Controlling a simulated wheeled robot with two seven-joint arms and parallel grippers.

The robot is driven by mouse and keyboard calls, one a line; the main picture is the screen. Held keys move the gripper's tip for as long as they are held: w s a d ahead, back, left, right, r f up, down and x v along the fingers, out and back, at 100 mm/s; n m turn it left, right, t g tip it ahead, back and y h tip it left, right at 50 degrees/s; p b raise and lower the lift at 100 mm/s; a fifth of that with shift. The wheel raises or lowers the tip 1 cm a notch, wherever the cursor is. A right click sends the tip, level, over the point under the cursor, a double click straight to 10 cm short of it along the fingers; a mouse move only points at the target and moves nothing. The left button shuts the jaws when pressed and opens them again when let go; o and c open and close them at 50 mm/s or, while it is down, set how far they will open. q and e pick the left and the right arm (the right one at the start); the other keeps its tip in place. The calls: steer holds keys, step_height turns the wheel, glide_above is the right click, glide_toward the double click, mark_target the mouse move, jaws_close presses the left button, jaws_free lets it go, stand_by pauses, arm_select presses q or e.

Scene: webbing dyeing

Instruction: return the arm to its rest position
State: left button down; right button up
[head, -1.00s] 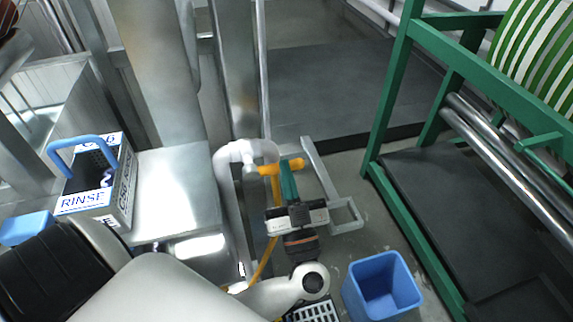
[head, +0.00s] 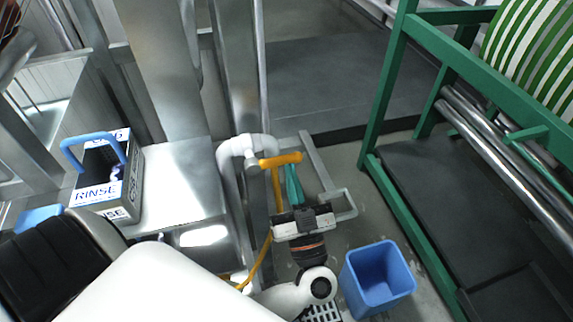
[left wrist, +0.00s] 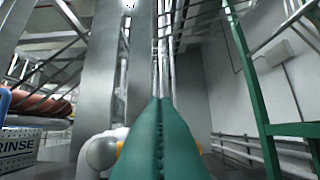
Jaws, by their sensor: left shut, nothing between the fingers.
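My left gripper (head: 292,172) has teal fingers pressed together with nothing between them. In the head view it points up the picture, its tips beside or just under the yellow valve handle (head: 281,159); I cannot tell whether they touch. In the left wrist view the shut fingers (left wrist: 157,105) fill the lower middle, and a bit of the yellow handle shows behind them. The handle sits on a white pipe (head: 232,157) at the corner of the steel cabinet. My right gripper is not in view.
A box marked RINSE (head: 112,185) with a blue handle stands on the steel top (head: 180,180) at left. A blue bin (head: 377,280) stands on the floor, right of my arm. A green frame (head: 385,150) with rollers stands at right.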

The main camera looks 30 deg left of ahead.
arm_select(q)
steer(key=b+v, duration=0.2)
steer(key=v, duration=0.3)
steer(key=w+d+m+t+h, duration=0.5)
steer(key=d+m+t+h, duration=0.25)
steer(key=m+h, duration=0.8)
step_height(320, 180, down, 8)
steer(key=d+m+g+h, duration=0.1)
steer(key=d+g+h, duration=0.2)
steer(key=g+h, duration=0.6)
steer(key=s+a+f+n+g+y, duration=0.55)
steer(key=s+a+f+g, duration=0.55)
steer(key=s+a, duration=0.3)
step_height(320, 180, down, 26)
steer(key=s+g, duration=0.2)
steer(key=s+a+f+y, duration=0.1)
steer(key=s+a+f, duration=0.1)
steer(key=s+f, duration=1.3)
steer(key=shift+s+f+m+g, duration=0.25)
steer(key=shift+s+m+g, duration=0.15)
steer(key=shift+s, duration=0.25)
